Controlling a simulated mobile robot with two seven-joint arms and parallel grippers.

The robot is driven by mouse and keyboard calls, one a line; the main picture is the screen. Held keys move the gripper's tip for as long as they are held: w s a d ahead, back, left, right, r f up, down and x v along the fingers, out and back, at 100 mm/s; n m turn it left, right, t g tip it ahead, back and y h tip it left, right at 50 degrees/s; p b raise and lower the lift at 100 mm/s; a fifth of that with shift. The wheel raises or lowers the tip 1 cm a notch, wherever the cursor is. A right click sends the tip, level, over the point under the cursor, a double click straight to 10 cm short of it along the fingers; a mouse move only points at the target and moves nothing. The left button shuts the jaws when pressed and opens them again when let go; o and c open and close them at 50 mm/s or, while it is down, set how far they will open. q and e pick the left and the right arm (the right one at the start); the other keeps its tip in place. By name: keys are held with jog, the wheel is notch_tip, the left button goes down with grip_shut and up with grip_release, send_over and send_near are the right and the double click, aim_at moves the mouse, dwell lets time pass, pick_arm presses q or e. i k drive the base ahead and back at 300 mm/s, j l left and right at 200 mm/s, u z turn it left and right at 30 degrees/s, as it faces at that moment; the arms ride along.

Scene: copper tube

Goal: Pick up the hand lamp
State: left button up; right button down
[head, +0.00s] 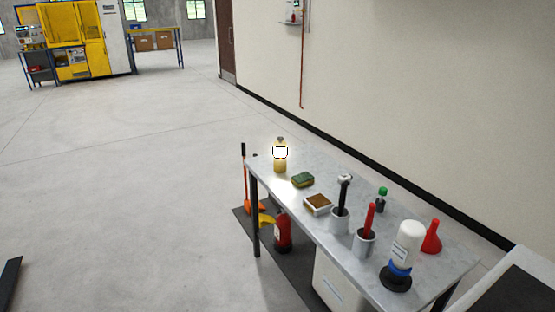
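The hand lamp appears to be the yellow upright object with a glowing white band (280,153) at the far left end of the metal-topped table (275,188). It stands upright and casts a bright patch on the tabletop beside it. Neither of my grippers can be made out in the head view.
On the table are a green sponge (303,180), a shallow box (317,204), two grey cups with tools (340,220), a small green-capped bottle (382,198), a red funnel (432,237) and a white bottle (407,245). A red extinguisher (283,233) stands below.

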aim_at(280, 154)
jog(key=i+z, duration=0.15)
jog(key=z, duration=0.25)
jog(key=i+j+z, duration=0.15)
jog(key=z, duration=0.25)
jog(key=i+j+z, duration=0.1)
jog(key=z, duration=0.3)
jog(key=i+j+z, duration=0.15)
jog(key=j, duration=0.2)
jog(key=i+j+z, duration=0.2)
jog(key=j, duration=0.15)
jog(key=j+z, duration=0.15)
jog(key=j, duration=0.2)
jog(key=i+j, duration=0.15)
jog(key=j, duration=0.2)
jog(key=i+j+z, duration=0.1)
jog(key=j, duration=0.25)
jog(key=i+j, duration=0.1)
jog(key=j, duration=0.3)
jog(key=i+z, duration=0.05)
